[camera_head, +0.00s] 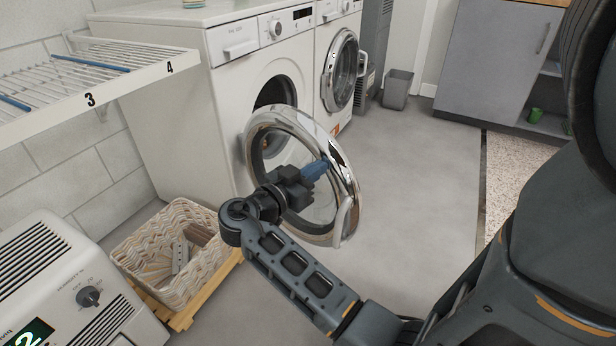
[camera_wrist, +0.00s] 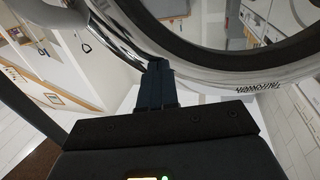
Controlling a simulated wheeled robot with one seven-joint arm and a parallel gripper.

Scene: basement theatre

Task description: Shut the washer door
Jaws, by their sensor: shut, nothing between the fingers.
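The washer (camera_head: 235,75) is a white front-loader at the upper left in the head view. Its round chrome-rimmed door (camera_head: 345,185) stands wide open, swung out toward me, and the dark drum opening (camera_head: 275,92) shows behind it. My gripper (camera_head: 322,166) is shut and empty, with its blue fingertips at the door's rim, in front of the glass. In the wrist view my fingers (camera_wrist: 156,72) are together beside the chrome door ring (camera_wrist: 205,75). I cannot tell whether they touch it.
A second front-loader (camera_head: 322,60) stands to the right, its round door also ajar. A wicker basket (camera_head: 165,225) sits on a wooden pallet at lower left, next to a white dehumidifier (camera_head: 60,290). A wall rack (camera_head: 110,85) juts out above. Floor right of the door is clear.

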